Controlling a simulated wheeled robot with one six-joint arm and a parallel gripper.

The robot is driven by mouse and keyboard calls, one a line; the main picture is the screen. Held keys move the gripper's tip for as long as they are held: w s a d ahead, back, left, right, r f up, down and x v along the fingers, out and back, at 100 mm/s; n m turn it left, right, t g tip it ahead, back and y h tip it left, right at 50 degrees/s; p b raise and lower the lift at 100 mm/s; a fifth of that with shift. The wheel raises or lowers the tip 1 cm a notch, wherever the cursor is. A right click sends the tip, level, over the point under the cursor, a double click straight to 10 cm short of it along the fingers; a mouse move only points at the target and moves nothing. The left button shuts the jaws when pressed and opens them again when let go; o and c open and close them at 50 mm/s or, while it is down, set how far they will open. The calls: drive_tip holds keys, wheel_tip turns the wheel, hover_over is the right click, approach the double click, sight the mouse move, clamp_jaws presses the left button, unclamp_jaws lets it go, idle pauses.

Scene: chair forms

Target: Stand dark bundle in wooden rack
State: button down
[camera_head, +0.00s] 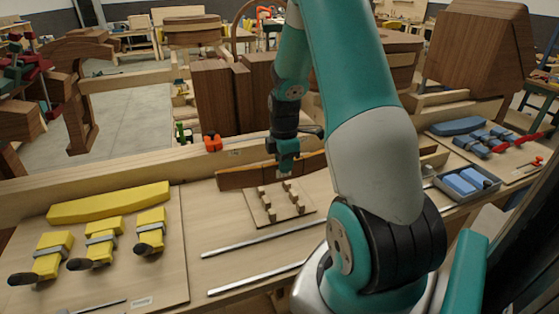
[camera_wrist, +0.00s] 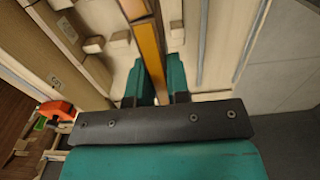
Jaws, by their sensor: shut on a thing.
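The dark bundle (camera_head: 240,178) is a long, slightly curved brown strip on edge. In the head view it runs left to right just behind the wooden rack. My gripper (camera_head: 286,168) points down and is shut on it near the middle; its right part passes behind my arm. In the wrist view the bundle (camera_wrist: 150,52) shows an orange-brown edge between my teal fingers (camera_wrist: 162,85). The wooden rack (camera_head: 262,216) is a pale board with several short upright pegs, in front of my gripper. Rack pegs (camera_wrist: 92,44) also show in the wrist view. I cannot tell whether the bundle touches the bench.
Two metal rails (camera_head: 262,239) lie on the bench in front of the rack. A board with yellow clamped forms (camera_head: 103,242) lies at left. A blue-filled tray (camera_head: 466,184) and blue clamped pieces (camera_head: 470,144) are at right. Dark wooden blocks (camera_head: 213,95) stand behind the bench.

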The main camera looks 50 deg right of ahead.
drive_tip(key=shift+f+b, duration=4.3)
drive_tip(key=shift+f, duration=1.65)
drive_tip(key=shift+f, duration=0.3)
drive_tip(key=c, duration=1)
unclamp_jaws()
wheel_tip(320, 180, up, 18)
drive_tip(key=b, duration=0.3)
drive_tip(key=shift+f, duration=0.25)
